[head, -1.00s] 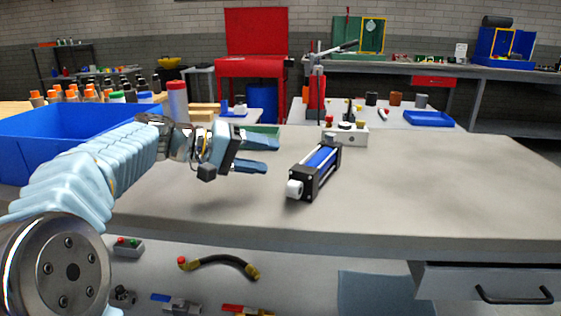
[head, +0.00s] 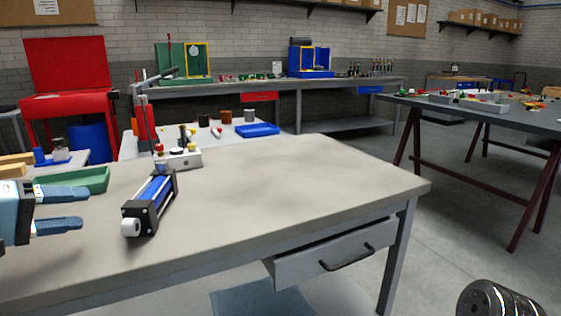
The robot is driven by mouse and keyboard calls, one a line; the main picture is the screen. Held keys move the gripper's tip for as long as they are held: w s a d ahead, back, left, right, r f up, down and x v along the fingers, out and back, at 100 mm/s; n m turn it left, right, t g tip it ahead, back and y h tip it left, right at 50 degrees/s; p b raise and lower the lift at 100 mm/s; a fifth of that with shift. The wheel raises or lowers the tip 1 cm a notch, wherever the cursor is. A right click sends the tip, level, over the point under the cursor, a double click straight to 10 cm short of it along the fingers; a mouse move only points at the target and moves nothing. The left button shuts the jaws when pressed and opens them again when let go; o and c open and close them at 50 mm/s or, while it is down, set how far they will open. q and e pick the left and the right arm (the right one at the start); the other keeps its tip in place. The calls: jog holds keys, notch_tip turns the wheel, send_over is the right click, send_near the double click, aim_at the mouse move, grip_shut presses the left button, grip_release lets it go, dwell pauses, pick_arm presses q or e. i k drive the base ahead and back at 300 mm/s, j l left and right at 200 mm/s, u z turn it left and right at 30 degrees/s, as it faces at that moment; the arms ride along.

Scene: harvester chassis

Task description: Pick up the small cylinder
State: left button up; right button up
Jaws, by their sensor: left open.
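The small cylinder (head: 153,202) lies on the grey workbench in the head view. It has a blue body, black end blocks and a white round tip facing the near side. My left gripper (head: 82,208) is at the left edge of the view, to the left of the cylinder. Its two blue fingers are apart, with nothing between them, and point right toward the cylinder without touching it. Most of my left arm is cut off by the picture edge. A rounded metal part shows at the bottom right; no right gripper fingers show.
The workbench (head: 290,185) is clear to the right of the cylinder. A small white box with knobs (head: 184,160) stands just behind it, and a green tray (head: 88,180) is behind my left gripper. A drawer (head: 310,262) sticks out under the front edge. Another table (head: 500,115) stands at right.

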aim_at(164, 184)
jog(key=k, duration=0.9)
